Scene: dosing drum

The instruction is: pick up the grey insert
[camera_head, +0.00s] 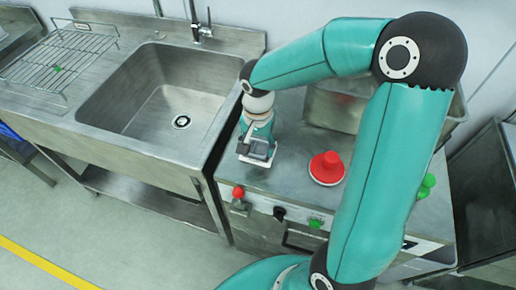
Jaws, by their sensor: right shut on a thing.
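My right gripper (257,146) points down over the left end of the steel worktop, beside the sink. It is shut on a grey piece with a pale lower edge, which looks like the grey insert (256,160). The gripper hides much of the piece, and I cannot tell whether it touches the worktop or is just above it. My left gripper is not in view.
A steel sink (165,105) and wire rack (60,62) lie left. A steel bin (335,105) stands behind. Green knobs (427,185) are at right.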

